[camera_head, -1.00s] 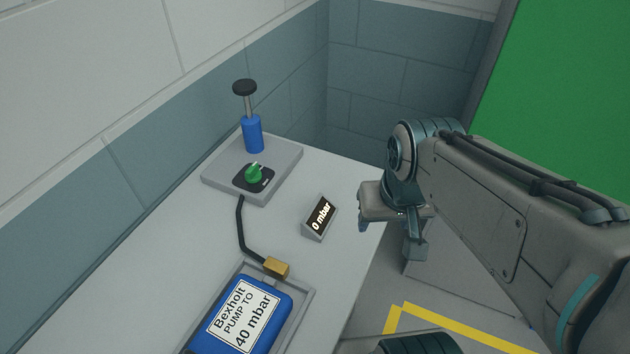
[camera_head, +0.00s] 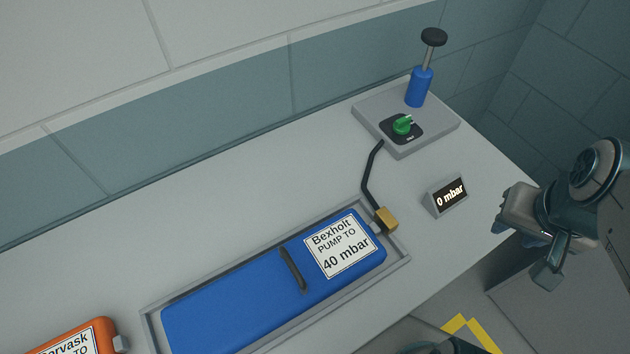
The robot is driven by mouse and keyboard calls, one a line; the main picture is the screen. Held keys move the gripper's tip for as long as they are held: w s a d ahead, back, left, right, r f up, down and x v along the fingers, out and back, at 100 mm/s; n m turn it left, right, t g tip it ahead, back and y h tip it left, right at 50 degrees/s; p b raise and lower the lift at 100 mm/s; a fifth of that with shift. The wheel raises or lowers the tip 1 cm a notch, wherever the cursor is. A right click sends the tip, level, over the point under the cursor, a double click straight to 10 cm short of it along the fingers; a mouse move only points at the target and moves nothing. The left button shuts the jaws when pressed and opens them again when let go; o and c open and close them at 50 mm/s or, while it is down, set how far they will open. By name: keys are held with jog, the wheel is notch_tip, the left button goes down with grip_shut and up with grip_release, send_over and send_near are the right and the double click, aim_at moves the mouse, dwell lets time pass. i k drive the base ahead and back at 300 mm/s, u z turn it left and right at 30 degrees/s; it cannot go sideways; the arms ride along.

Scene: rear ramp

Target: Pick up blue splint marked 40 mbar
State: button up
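The blue splint (camera_head: 235,295) lies flat in a shallow grey tray (camera_head: 151,320) on the worktop. Its white label (camera_head: 340,246) reads "Bexholt PUMP TO 40 mbar". A dark strap or handle (camera_head: 293,268) crosses its middle. A brass connector (camera_head: 386,220) sits at its right end, with a black hose (camera_head: 369,178) running to the pump base. My gripper (camera_head: 520,252) is at the right, past the worktop's edge and apart from the splint. Its fingers look spread, with nothing seen between them.
A blue hand pump (camera_head: 419,88) with a black knob stands on a grey base (camera_head: 408,148) beside a green dial (camera_head: 403,124). A small display (camera_head: 448,197) reads 0 mbar. An orange splint (camera_head: 78,340) is partly in view at lower left. A wall runs behind the worktop (camera_head: 250,220).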

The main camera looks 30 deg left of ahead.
aim_at(230, 313)
jog(key=u, duration=2.9)
jog(key=k, duration=1.2)
jog(key=z, duration=0.2)
jog(key=i, duration=0.8)
jog(key=z, duration=0.1)
